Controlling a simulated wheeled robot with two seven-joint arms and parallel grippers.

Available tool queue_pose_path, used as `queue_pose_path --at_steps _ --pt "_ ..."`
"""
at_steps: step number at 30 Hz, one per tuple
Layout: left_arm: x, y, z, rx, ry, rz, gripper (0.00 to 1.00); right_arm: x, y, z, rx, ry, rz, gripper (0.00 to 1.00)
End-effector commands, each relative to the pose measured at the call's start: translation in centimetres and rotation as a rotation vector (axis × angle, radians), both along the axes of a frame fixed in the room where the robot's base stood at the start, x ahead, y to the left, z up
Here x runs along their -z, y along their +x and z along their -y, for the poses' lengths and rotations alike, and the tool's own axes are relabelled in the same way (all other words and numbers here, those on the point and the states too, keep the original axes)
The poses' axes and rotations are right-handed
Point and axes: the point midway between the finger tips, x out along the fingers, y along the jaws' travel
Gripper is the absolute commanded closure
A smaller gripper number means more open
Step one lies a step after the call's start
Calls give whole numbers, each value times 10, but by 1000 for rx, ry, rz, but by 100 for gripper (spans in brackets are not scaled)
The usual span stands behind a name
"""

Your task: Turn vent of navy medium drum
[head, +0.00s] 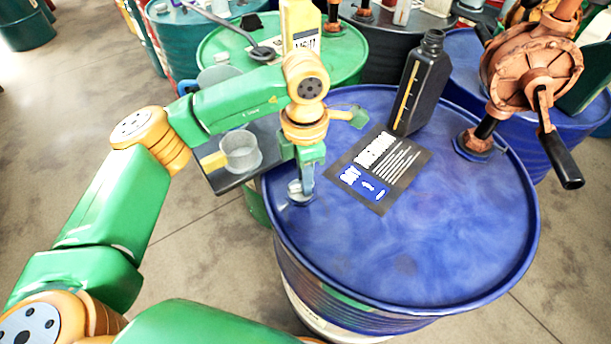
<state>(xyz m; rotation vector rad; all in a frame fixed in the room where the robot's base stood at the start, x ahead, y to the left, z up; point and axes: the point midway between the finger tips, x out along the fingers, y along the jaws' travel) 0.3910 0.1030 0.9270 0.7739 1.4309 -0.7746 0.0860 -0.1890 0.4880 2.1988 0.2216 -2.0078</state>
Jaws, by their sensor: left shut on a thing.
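The navy drum (440,235) stands upright at the right of the head view, with a dark label card (372,178) on its lid. Its vent (296,200) is a small fitting near the left rim of the lid, largely hidden by my gripper. My left gripper (303,192) points down from above and is shut on the vent, close to the lid. How far the vent is turned cannot be told. My right gripper is not in view.
A black bottle (418,85) stands on the lid's far side. A copper-coloured hand pump (530,75) with a crank rises at the right rim. A small tray (222,181) with a clear cup (240,150) sits left of the drum. A green drum (345,62) stands behind.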

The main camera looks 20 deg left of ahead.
Motion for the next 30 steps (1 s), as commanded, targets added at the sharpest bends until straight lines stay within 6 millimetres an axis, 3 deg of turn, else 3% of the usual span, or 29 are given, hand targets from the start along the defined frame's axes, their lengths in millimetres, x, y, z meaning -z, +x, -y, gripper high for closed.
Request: queue_pose_path --at_steps 5,6,9,19,27,30 --pt "-2 1 0 -1 -1 6 100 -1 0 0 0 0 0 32" --pt "-2 1 0 -1 -1 6 77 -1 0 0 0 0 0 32" --pt "-2 1 0 -1 0 5 50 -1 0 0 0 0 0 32" --pt "-5 1 0 -2 0 4 50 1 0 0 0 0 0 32" --pt "-58 1 0 -2 -1 6 50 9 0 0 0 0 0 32" --pt "-69 1 -1 -3 0 5 50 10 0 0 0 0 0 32"
